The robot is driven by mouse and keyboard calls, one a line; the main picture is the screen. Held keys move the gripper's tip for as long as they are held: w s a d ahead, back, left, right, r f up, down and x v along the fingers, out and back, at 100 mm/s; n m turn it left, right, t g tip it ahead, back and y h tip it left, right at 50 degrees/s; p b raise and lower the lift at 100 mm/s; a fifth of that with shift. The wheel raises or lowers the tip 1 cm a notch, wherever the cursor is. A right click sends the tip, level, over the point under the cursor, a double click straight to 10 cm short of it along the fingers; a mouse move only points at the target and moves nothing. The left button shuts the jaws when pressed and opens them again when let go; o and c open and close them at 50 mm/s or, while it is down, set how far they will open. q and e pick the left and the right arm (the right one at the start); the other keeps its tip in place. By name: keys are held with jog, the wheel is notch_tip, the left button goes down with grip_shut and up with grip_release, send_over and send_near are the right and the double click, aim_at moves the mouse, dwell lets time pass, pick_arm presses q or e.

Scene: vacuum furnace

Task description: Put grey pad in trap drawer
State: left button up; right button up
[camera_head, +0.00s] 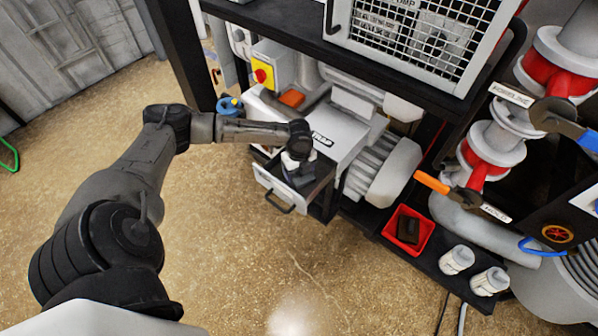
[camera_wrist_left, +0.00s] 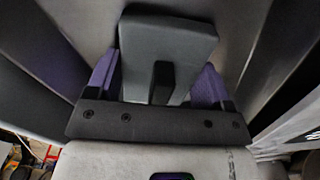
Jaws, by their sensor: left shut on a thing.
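The trap drawer (camera_head: 275,188) is pulled out of the white box labelled TRAP (camera_head: 335,135), with its white front and dark handle facing the floor side. My left gripper (camera_head: 298,168) is over the open drawer, pointing down into it. In the left wrist view, the left gripper's purple fingers (camera_wrist_left: 160,85) are shut on the grey pad (camera_wrist_left: 180,45), a flat grey block with a dark raised part. The drawer's dark walls rise on both sides of the pad. I cannot tell whether the pad touches the drawer bottom. My right gripper is not in view.
A red tray (camera_head: 426,244) with a dark object stands on the low black shelf, near white cylinders (camera_head: 457,260). A black frame post (camera_head: 185,55) stands behind my arm. The floor in front is clear.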

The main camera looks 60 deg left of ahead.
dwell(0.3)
pick_arm(q)
jog(key=o, duration=0.9)
jog(key=shift+f, duration=0.1)
jog(key=shift+o, duration=0.5)
notch_tip(320, 180, up, 11)
jog(key=p, duration=0.4)
jog(key=shift+f, duration=0.15)
jog(key=shift+r, duration=0.8)
